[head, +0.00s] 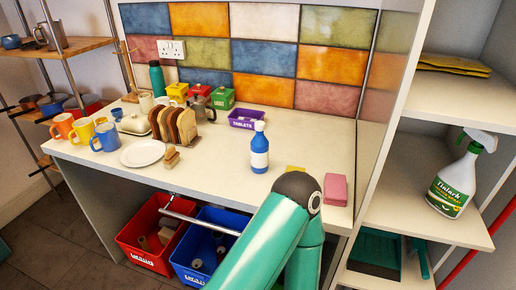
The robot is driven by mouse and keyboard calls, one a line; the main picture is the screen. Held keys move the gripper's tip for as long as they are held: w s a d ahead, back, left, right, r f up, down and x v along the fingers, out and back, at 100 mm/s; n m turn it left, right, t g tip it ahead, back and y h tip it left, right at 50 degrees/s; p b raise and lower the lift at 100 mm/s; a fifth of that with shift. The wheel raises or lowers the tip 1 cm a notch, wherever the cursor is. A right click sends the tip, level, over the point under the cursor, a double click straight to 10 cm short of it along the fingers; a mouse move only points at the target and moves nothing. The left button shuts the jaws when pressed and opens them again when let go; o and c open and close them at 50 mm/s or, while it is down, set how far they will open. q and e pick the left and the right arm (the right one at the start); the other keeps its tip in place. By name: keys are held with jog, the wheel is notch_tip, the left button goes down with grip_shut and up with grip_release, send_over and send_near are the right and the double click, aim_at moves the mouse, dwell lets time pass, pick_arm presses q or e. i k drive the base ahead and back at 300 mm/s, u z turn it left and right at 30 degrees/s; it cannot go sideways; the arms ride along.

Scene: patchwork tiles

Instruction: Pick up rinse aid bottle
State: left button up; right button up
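A blue bottle with a white cap and a white label (260,150) stands upright on the white counter (225,178), right of the middle; it looks like the rinse aid bottle, but its label is too small to read. Nothing is touching it. A green arm of mine rises from the bottom of the head view, its dark joint in front of the counter's front edge, below and right of the bottle. Neither of my grippers shows in this view.
A purple tablets box (243,119) stands behind the bottle. A pink sponge stack (335,189) lies to its right. A toast rack (173,125), plate (142,153) and mugs stand left. A spray bottle (459,178) stands on the right shelf. Red (130,248) and blue crates sit below.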

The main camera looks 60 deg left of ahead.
aim_at(259, 144)
jog(key=u, duration=0.2)
jog(key=k, duration=1.3)
jog(key=u, duration=1.5)
jog(key=i, duration=0.95)
jog(key=u, duration=0.1)
